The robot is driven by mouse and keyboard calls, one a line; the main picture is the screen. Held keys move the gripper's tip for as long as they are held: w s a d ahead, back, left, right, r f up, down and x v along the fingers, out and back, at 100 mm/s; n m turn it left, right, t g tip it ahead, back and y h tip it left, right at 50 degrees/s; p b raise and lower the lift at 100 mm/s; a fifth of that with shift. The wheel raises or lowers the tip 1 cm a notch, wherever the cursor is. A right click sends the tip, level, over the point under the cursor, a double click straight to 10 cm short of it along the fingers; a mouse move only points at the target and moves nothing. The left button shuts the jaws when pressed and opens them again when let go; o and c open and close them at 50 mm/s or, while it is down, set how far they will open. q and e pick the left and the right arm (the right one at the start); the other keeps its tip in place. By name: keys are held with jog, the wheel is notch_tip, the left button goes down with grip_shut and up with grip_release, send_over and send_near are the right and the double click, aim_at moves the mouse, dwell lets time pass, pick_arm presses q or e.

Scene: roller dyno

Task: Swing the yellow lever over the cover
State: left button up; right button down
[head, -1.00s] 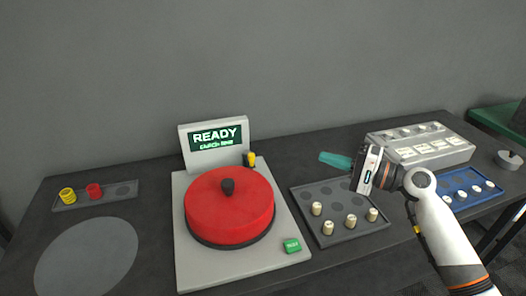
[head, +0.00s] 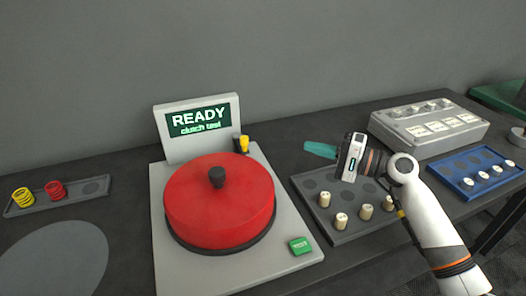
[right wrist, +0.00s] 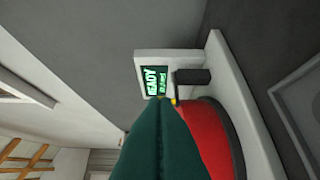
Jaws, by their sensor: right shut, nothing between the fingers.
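The yellow lever (head: 244,144) stands upright at the back right corner of the grey test unit, beside the screen and behind the cover. The round red cover (head: 220,205) with a black knob sits on the unit, and the lever is not over it. In the right wrist view, a bit of yellow (right wrist: 173,101) shows just past my fingertips, beside the red cover (right wrist: 208,125). My right gripper (head: 320,150) is shut and empty, its teal fingers pointing left towards the lever with a clear gap. In the right wrist view the fingers hide part of the cover. My left gripper is out of view.
The screen (head: 198,121) reads READY, clutch test. A green button (head: 300,246) is at the unit's front right. A grey tray (head: 345,228) with several pale pegs lies below my right gripper. A small tray (head: 75,195) with yellow and red parts is at left.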

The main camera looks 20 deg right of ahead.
aim_at(246, 143)
jog(key=s+a+p+x, duration=0.2)
jog(key=p+x, duration=0.2)
jog(key=x, duration=0.8)
jog(key=shift+w+a+f+p, duration=0.2)
jog(key=shift+w+a+p, duration=0.05)
jog(key=shift+a+p, duration=0.05)
jog(key=shift+s+a, duration=0.2)
jog(key=shift+a, duration=0.4)
jog(key=shift+s+a, duration=0.2)
jog(key=shift+a, duration=0.35)
